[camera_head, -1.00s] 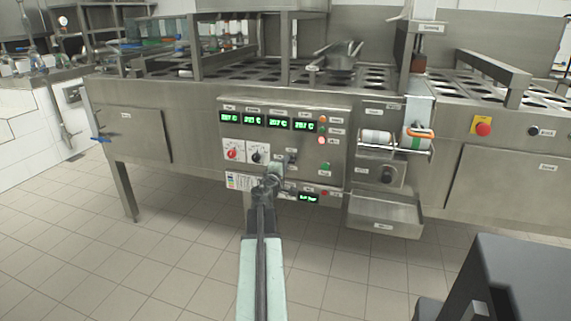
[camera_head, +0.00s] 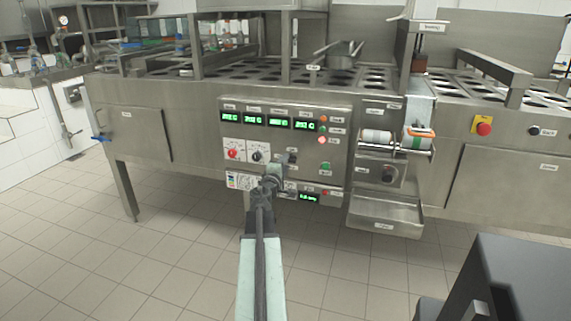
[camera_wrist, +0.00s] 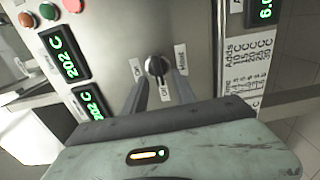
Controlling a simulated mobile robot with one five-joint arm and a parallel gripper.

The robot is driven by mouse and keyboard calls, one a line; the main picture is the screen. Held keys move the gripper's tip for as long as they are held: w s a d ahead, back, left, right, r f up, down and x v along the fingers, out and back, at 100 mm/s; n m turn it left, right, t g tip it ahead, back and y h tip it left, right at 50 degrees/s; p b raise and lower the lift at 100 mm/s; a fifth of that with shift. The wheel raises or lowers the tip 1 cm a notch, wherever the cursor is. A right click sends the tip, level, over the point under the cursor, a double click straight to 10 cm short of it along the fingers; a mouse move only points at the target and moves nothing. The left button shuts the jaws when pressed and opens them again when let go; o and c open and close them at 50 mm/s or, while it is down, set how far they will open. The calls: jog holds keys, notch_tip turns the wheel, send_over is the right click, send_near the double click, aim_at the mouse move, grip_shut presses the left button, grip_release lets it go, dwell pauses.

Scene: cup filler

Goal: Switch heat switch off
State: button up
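In the head view my gripper (camera_head: 274,172) is at the lower part of the control panel (camera_head: 340,125), and my arm hides part of that panel.
Green temperature displays (camera_head: 254,121) run along the panel top. Red and black dials (camera_head: 232,151) sit to the left, a green button (camera_head: 325,167) to the right. A steel tray (camera_head: 385,216) juts out at lower right. The tiled floor in front is mostly clear.

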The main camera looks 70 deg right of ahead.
jog(key=a, duration=0.6)
jog(key=shift+s+a, duration=0.2)
jog(key=shift+a, duration=0.15)
